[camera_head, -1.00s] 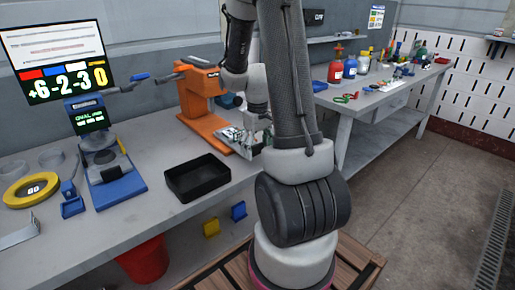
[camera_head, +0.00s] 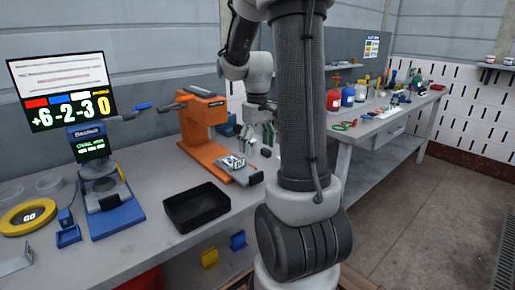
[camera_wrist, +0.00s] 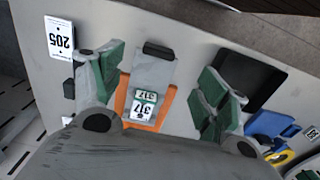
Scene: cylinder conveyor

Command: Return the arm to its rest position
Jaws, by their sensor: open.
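My arm stands in the middle of the head view. My gripper (camera_head: 262,138) is above the right end of the orange machine (camera_head: 198,128), clear of its grey plate (camera_head: 245,177). In the wrist view my gripper (camera_wrist: 158,88) has its two green-and-grey fingers spread wide with nothing between them. A small piece with a white label (camera_head: 234,162) rests on the machine's plate. In the wrist view a label reading 317 (camera_wrist: 143,109) shows there, beyond the fingers.
A black tray (camera_head: 197,222) lies on the grey bench in front of the machine. A blue device (camera_head: 110,205) and a yellow GO ring (camera_head: 28,216) are at the left. A screen (camera_head: 62,88) stands behind. Red and blue bottles (camera_head: 341,97) stand on the right bench.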

